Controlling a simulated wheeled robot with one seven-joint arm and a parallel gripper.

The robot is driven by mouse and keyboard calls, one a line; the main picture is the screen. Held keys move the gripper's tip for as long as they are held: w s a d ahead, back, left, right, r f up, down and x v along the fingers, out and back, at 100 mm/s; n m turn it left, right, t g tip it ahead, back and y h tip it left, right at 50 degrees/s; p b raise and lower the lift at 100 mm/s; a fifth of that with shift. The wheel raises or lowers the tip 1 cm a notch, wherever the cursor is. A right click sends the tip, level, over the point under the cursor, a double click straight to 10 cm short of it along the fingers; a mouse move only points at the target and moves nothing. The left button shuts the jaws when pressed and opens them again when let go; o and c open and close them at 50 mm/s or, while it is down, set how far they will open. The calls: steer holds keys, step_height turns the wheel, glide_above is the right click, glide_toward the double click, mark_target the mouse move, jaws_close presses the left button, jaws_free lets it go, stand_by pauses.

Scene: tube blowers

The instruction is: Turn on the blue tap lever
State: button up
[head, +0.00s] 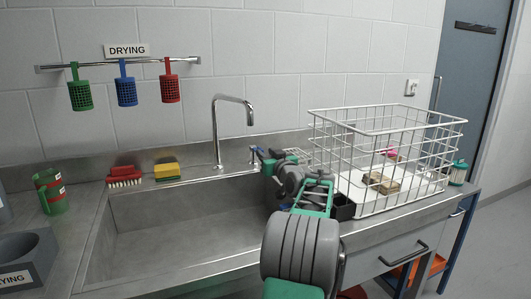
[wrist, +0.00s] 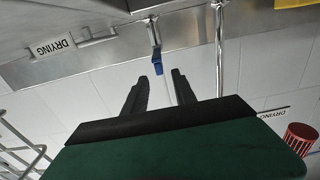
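The blue tap lever (wrist: 157,57) hangs from a chrome valve fitting in the wrist view, just beyond my fingertips. In the head view the small blue lever (head: 259,150) shows right of the chrome spout (head: 216,135), partly crowded by my gripper. My gripper (wrist: 160,76) is open, with two dark fingers spread apart and nothing between them. In the wrist picture the lever lies just past the gap between the fingertips; I see no clear contact. In the head view my gripper (head: 269,160) is close to the lever, its fingers small and partly hidden by my arm.
A white wire basket (head: 345,160) stands close right of my arm, holding a few items. The sink basin (head: 180,225) is open and empty at left. A red brush (head: 124,175) and yellow sponge (head: 167,170) lie on the back ledge. Colored baskets hang on the wall rail (head: 110,65).

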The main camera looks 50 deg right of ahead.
mark_target(263, 150)
steer(key=x, duration=0.6)
steer(key=shift+c, duration=0.4)
jaws_close()
stand_by(0.9)
